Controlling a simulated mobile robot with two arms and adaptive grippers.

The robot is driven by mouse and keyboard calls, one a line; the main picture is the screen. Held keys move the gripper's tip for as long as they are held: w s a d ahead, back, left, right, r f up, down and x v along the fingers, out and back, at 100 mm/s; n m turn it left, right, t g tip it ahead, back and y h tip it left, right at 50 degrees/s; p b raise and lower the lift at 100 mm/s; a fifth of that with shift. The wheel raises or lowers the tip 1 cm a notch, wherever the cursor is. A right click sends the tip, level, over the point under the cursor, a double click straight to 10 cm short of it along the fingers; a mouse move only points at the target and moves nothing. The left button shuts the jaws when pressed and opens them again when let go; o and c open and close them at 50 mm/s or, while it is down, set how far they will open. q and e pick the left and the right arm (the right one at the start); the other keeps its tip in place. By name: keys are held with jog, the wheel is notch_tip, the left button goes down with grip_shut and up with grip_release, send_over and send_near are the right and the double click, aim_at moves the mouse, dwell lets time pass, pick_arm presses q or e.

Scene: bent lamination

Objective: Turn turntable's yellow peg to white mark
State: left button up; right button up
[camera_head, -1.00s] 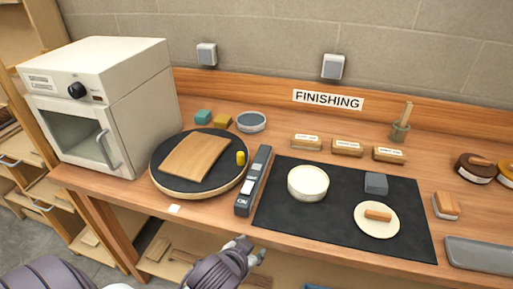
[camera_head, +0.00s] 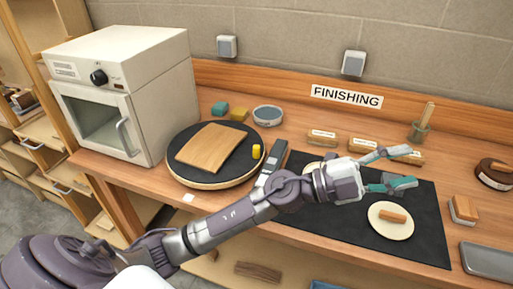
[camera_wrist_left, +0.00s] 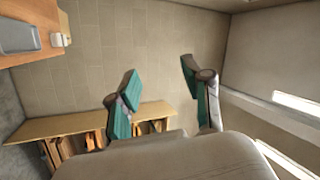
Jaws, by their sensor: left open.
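The round black turntable (camera_head: 186,174) with a pale wooden rim sits on the bench in the head view. A flat wooden board (camera_head: 216,147) lies on it. The yellow peg (camera_head: 256,151) stands upright near its right edge. The small white mark (camera_head: 189,197) is on the bench in front of the turntable. My left gripper (camera_head: 398,168) is open, its teal-padded fingers spread over the black mat, well right of the turntable. It also shows empty in the left wrist view (camera_wrist_left: 160,78). My right gripper is not in view.
A white oven (camera_head: 125,95) stands left of the turntable. A dark long tool (camera_head: 277,157) lies close to its right, partly behind my arm. The black mat (camera_head: 420,235) carries a plate (camera_head: 391,222) and a bowl mostly hidden by my arm. Wood-labelled blocks stand behind.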

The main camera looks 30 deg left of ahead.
pick_arm(q)
notch_tip(320, 180, down, 3)
jog(key=d+m+g, duration=0.2)
jog(key=m+g, duration=0.3)
jog(key=n+g+y, duration=0.4)
jog(key=n+y, duration=0.2)
jog(key=y, duration=1.7)
send_near(257, 147)
jog(key=p+x, duration=0.1)
jog(key=x, duration=0.9)
jog(key=shift+w+a+f, duration=0.1)
jog(key=shift+a+f, duration=0.1)
jog(key=shift+f, duration=0.05)
grip_shut()
